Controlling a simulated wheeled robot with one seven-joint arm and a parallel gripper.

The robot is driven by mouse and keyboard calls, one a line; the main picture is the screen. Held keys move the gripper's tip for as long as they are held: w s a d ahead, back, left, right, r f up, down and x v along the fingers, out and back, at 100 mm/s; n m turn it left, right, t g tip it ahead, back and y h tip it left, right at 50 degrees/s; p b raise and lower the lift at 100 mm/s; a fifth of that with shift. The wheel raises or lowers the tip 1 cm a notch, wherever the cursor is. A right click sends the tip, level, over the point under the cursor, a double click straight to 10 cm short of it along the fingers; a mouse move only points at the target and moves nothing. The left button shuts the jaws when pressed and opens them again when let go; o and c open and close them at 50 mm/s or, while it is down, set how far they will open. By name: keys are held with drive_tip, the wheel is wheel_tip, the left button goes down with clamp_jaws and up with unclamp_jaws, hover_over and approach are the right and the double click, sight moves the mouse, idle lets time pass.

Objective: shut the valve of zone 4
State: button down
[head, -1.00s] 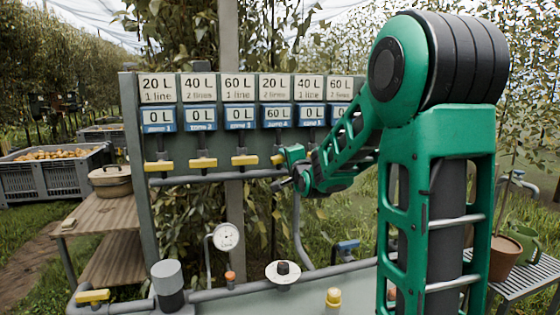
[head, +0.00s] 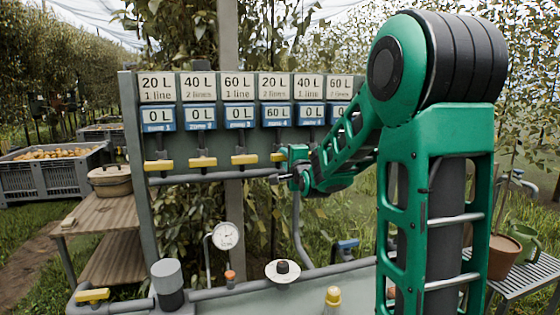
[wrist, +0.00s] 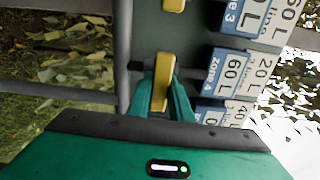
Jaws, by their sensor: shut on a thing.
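The handle runs about parallel to the zone 3 handle (wrist: 174,5). The zone 4 display also shows in the wrist view (wrist: 228,70).
Yellow handles of zone 1 (head: 158,166), zone 2 (head: 203,162) and zone 3 (head: 244,159) lie level to the left, under displays reading 0 L. A pressure gauge (head: 226,236) stands below. A pipe (head: 215,175) runs under the valves. My arm hides the board's right end.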

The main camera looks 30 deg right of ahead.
drive_tip(key=c, duration=1.6)
unclamp_jaws()
drive_tip(key=shift+a+f, duration=0.1)
drive_tip(key=shift+f, duration=0.1)
drive_tip(key=shift+r, duration=0.1)
drive_tip(key=v, duration=1)
drive_tip(key=shift+s, duration=0.3)
